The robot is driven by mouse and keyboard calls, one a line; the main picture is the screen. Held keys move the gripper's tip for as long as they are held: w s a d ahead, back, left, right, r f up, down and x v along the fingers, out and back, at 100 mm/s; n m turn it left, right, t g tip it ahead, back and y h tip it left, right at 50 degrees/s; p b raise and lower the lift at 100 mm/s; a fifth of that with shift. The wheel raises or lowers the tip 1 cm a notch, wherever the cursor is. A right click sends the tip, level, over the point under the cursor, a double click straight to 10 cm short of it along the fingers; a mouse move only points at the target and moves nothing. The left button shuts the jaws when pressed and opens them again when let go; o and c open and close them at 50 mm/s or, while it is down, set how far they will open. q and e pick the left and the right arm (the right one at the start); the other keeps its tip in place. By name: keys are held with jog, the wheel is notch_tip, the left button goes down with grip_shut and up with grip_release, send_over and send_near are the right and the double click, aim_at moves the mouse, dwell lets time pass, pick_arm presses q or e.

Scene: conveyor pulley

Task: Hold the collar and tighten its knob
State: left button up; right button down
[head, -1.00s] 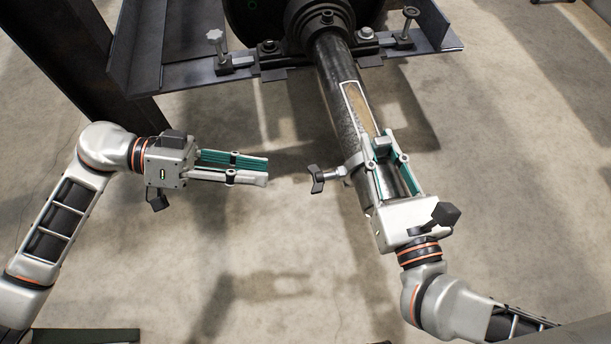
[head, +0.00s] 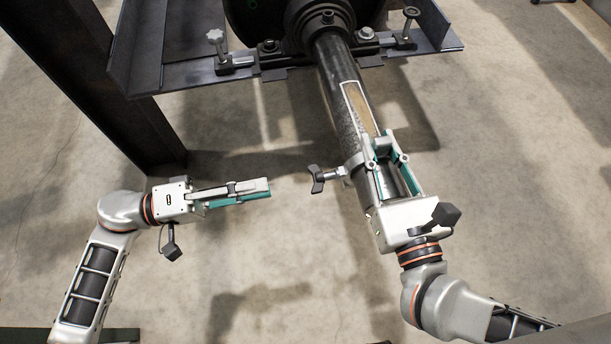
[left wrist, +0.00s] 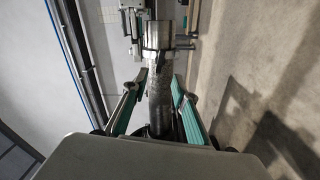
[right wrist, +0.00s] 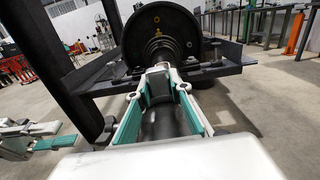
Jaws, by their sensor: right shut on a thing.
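The collar (head: 353,164) is a silver ring around the dark shaft (head: 335,85), near the shaft's lower end. Its black-winged knob (head: 318,178) sticks out to the left on a short silver stem. My right gripper (head: 383,147) is shut on the collar, with its teal-padded fingers along both sides of the shaft; the fingers hide part of the collar. In the right wrist view the fingers (right wrist: 163,82) straddle the shaft. My left gripper (head: 268,187) is left of the knob, apart from it and pointing right. In the left wrist view its fingers (left wrist: 160,80) are spread and empty.
A large dark pulley (right wrist: 160,38) is at the shaft's far end. A steel frame (head: 190,78) with upright bolts (head: 215,40) crosses above the left gripper, and a dark post stands at left. Open concrete floor (head: 270,250) lies below both arms.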

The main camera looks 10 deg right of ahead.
aim_at(316, 180)
pick_arm(q)
jog(key=shift+w+d, duration=0.15)
jog(key=shift+d, duration=1.8)
jog(key=shift+w+d, duration=0.15)
jog(key=shift+d, duration=1.8)
jog(key=shift+w+d, duration=0.15)
jog(key=shift+d, duration=1.8)
